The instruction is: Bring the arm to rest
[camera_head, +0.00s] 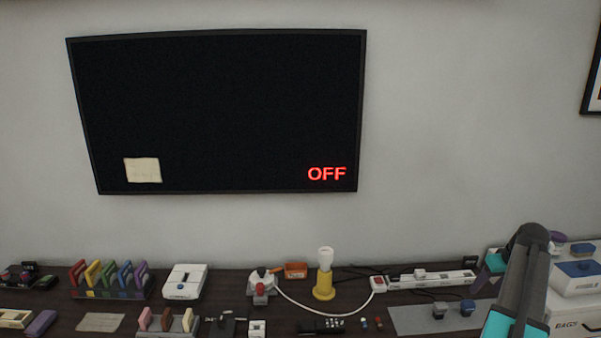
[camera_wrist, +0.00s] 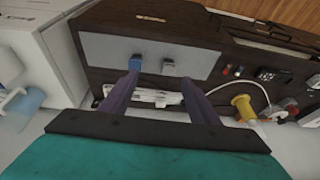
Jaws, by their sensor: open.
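My arm (camera_head: 524,275) reaches up from the bottom right in the head view and bends over the right end of the table. My gripper is partly hidden there behind my arm. In the wrist view my gripper (camera_wrist: 160,78) has its two purple fingers spread apart with nothing held between them. Beyond the fingertips are a blue block-like piece (camera_wrist: 136,62) and a grey one (camera_wrist: 168,66) on a grey mat (camera_wrist: 105,50). A white power strip (camera_wrist: 158,97) shows behind and between the fingers.
The dark table (camera_head: 225,312) holds several items. A yellow-based lamp (camera_head: 324,284), white cable and power strip (camera_head: 430,280) lie left of my arm. White boxes (camera_head: 577,300) stand close on its right. A wall screen (camera_head: 220,110) reads OFF. The air above the table's middle is clear.

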